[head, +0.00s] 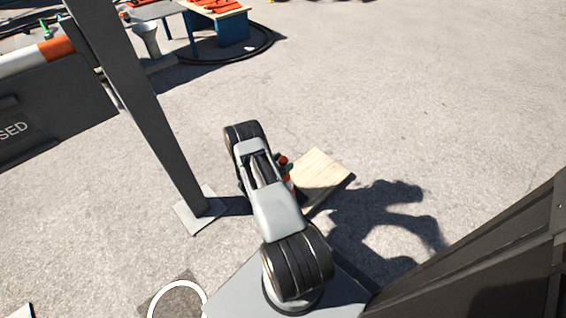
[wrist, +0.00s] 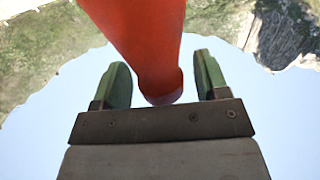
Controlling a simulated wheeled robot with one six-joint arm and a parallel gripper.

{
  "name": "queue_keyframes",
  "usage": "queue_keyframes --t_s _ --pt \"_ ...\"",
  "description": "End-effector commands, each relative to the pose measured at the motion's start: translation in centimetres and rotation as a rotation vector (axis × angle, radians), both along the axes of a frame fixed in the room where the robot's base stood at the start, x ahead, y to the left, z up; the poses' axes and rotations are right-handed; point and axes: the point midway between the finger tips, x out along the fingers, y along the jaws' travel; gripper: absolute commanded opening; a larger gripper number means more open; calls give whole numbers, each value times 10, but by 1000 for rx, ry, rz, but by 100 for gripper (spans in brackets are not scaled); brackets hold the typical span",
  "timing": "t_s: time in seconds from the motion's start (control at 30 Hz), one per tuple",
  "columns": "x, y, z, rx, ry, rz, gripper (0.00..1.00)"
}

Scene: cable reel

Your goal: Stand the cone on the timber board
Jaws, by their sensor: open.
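The orange cone (wrist: 145,35) fills the upper middle of the wrist view, its narrow rounded end lying between the two green fingers of my gripper (wrist: 161,62). The fingers are open, with a visible gap on each side of the cone. In the head view a small part of the cone (head: 291,184), orange with white, shows beside my arm, at the left edge of the pale timber board (head: 322,172). My arm hides most of the cone and the board's left part. I cannot tell whether the cone's base rests on the board.
A grey post (head: 150,120) on a square foot stands left of my arm, with a barrier sign (head: 50,115) beyond. A table (head: 215,8) with orange items and a pale bucket-like stand (head: 147,40) are at the back. Open paving lies right of the board.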

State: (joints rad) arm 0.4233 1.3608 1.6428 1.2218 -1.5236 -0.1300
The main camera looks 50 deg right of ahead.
Motion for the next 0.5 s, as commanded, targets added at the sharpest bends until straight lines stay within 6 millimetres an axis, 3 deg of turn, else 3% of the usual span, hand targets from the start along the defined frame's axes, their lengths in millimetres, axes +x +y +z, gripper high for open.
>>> queue_keyframes --t_s 0.17,0.5 --pt "2 16 4 1 1 4 68" --pt "7 81 4 0 1 5 68"
